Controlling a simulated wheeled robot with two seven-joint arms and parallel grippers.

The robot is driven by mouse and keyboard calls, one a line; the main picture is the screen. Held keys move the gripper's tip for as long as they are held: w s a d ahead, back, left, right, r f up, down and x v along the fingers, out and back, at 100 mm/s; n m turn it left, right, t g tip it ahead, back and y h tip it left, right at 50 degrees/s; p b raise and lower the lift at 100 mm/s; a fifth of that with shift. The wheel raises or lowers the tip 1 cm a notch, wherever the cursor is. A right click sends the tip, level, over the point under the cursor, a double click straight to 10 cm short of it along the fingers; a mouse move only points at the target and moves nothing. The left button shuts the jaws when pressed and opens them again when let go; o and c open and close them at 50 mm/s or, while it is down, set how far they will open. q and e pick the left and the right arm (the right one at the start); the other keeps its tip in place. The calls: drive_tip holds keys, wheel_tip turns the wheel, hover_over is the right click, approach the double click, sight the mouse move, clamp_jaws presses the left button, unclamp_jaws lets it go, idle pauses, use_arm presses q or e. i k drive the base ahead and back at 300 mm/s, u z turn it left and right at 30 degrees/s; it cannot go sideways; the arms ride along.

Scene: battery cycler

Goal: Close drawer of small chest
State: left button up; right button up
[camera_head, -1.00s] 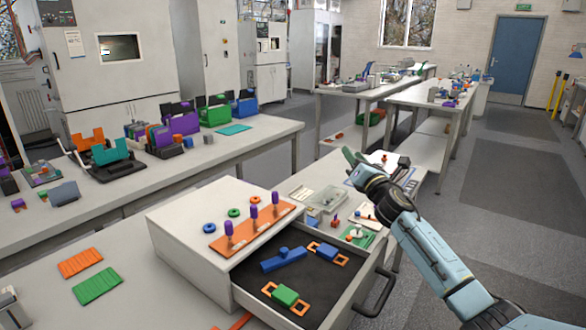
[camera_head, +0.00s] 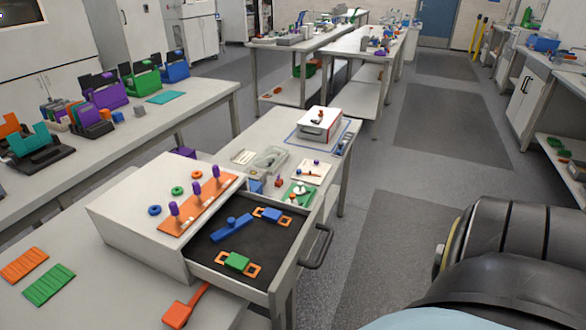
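The small chest (camera_head: 137,228) is a white box on the bench at the lower left of the head view. Its drawer (camera_head: 275,279) is pulled out to the right and stands open. The drawer has a dark handle (camera_head: 318,247) on its front. Inside lie a blue part (camera_head: 232,226), a blue piece with orange ends (camera_head: 270,214) and a green piece with orange ends (camera_head: 238,261). A dark, light-blue part of my arm fills the lower right, apart from the handle. Neither gripper shows.
On the chest top are an orange board (camera_head: 199,208) with purple pegs and several rings. An orange tool (camera_head: 185,306) lies in front of the drawer. A white box (camera_head: 320,124) and small parts are on the bench behind. Floor (camera_head: 375,220) is clear right of the handle.

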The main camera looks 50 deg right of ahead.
sight(281, 251)
drive_tip(key=k, duration=0.3)
drive_tip(key=z, duration=1.45)
drive_tip(key=i, duration=0.5)
